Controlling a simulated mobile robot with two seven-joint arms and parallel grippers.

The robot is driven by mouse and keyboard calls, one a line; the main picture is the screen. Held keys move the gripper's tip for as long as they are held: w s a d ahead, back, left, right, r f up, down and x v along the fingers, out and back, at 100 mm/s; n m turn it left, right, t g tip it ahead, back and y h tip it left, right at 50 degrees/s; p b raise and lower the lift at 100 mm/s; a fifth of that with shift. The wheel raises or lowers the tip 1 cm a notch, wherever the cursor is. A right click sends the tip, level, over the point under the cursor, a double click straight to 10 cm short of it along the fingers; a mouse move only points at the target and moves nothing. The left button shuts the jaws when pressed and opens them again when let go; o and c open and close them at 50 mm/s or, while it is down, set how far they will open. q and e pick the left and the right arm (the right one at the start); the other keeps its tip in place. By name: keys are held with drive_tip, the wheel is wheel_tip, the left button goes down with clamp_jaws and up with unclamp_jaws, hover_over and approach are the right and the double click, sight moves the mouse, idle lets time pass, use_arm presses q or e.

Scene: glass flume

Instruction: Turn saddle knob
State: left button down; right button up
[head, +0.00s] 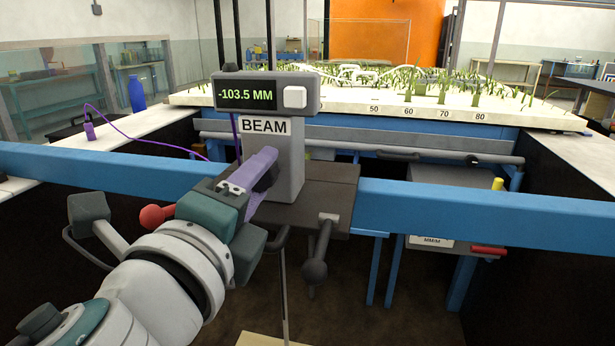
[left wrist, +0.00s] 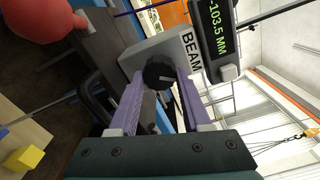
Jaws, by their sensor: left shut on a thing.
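The saddle knob is a dark round knob with a pale index line; it shows in the left wrist view (left wrist: 158,72) on the side of the grey BEAM post (head: 287,175). In the head view the knob (head: 268,178) is mostly hidden behind my purple fingers. My left gripper (head: 259,172) reaches in from the left and is shut on the knob, one finger on either side, as the left wrist view shows. The display (head: 247,95) on top of the post reads -103.5 MM. My right gripper is not in view.
The saddle plate (head: 330,195) rides on a blue beam (head: 450,215) crossing the view. A red ball knob (head: 155,216) is close to my left wrist. A planted flume bed (head: 400,105) lies behind.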

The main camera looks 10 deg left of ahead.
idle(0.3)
use_arm(q)
drive_tip(key=shift+c, duration=1.8)
unclamp_jaws()
drive_tip(key=s+b, duration=0.2)
drive_tip(key=s, duration=0.8)
drive_tip(key=shift+a, duration=0.15)
